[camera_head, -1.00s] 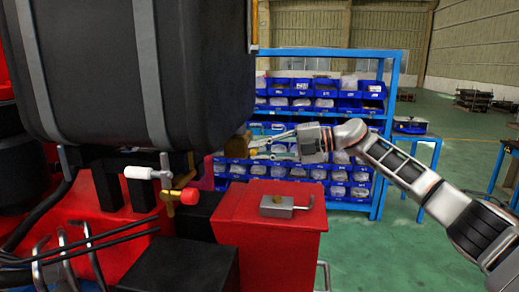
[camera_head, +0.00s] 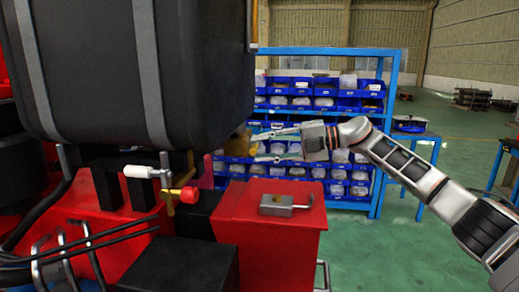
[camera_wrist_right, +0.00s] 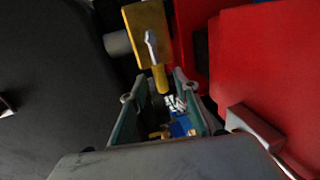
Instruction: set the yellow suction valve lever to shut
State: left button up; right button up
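A yellow valve part (camera_head: 238,141) sticks out behind the lower right corner of the black tank in the head view. In the right wrist view it shows as a yellow plate (camera_wrist_right: 148,32) with a grey pin on it and a yellow rod end (camera_wrist_right: 160,79) below. My right gripper (camera_head: 255,148) is open, its fingertips just right of the yellow part. In the right wrist view the open fingers (camera_wrist_right: 158,98) stand either side below the rod end, with nothing held between them. Whether they touch it cannot be told. My left gripper is not in view.
The black tank (camera_head: 140,70) hangs close at left. A brass valve (camera_head: 168,185) with a white-handled lever (camera_head: 142,172) and red knob sits below it. A blue bin rack (camera_head: 345,105) stands behind.

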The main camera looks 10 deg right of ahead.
jog(key=v, duration=1.1)
